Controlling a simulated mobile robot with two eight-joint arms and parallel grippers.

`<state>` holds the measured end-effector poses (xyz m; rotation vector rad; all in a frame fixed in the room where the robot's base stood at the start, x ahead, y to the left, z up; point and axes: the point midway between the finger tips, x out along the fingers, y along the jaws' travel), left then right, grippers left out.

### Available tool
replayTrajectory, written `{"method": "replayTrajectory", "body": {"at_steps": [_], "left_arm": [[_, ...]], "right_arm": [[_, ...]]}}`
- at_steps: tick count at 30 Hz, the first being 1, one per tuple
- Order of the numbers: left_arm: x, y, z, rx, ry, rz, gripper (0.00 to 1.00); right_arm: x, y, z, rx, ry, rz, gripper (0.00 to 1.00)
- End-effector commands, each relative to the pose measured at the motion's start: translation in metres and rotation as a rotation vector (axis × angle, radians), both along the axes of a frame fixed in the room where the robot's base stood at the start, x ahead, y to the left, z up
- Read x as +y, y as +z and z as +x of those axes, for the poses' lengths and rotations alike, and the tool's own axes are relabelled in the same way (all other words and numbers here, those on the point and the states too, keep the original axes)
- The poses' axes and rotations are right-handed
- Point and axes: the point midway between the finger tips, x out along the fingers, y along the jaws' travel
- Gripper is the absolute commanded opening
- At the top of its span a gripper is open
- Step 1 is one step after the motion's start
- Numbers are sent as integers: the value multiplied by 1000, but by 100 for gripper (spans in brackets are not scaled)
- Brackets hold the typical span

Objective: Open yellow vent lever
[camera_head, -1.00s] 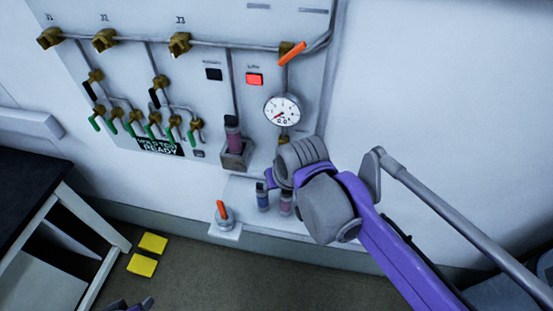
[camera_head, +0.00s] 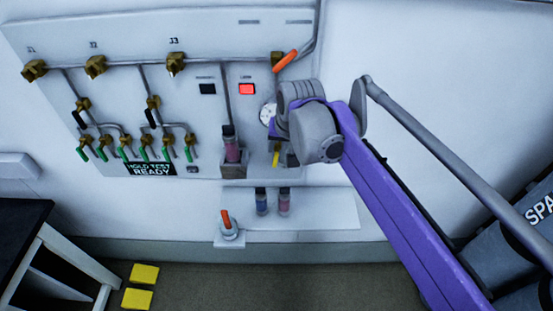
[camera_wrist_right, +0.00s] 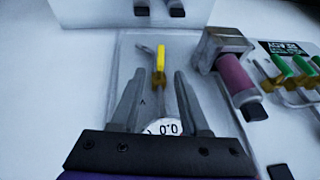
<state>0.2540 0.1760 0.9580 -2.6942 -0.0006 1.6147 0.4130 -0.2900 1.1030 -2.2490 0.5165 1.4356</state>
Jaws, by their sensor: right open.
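The yellow vent lever (camera_head: 276,158) is low on the wall panel, below the gauge (camera_head: 268,114) and right of a pink cylinder (camera_head: 231,146) in a bracket. In the right wrist view the yellow lever (camera_wrist_right: 160,60) appears between and just past the fingertips of my right gripper (camera_wrist_right: 159,77). Its fingers are open and empty, and no contact with the lever shows. In the head view my right wrist covers part of the gauge, and the fingers are mostly hidden. My left gripper is not in view.
An orange lever (camera_head: 286,61) is above the gauge. Green-handled valves (camera_head: 144,152) line the panel's left. Two small vials (camera_head: 262,202) (camera_head: 284,203) and an orange-handled fitting (camera_head: 228,225) are below. A dark-topped table (camera_head: 22,222) stands at lower left.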

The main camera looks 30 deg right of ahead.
Motion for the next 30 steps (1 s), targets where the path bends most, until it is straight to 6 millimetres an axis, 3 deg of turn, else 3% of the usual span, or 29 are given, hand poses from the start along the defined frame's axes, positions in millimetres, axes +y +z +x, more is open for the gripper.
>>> {"method": "replayTrajectory", "body": {"at_steps": [6, 12, 25, 30], "left_arm": [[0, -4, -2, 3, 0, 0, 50], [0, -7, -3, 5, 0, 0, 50], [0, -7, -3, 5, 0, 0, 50], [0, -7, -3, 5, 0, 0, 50]], "right_arm": [[-3, -41, 17, 1, 2, 0, 45], [-6, -67, 29, 0, 2, -1, 45], [-7, -77, 33, 0, 1, 0, 45], [-7, -77, 33, 0, 1, 0, 16]]}}
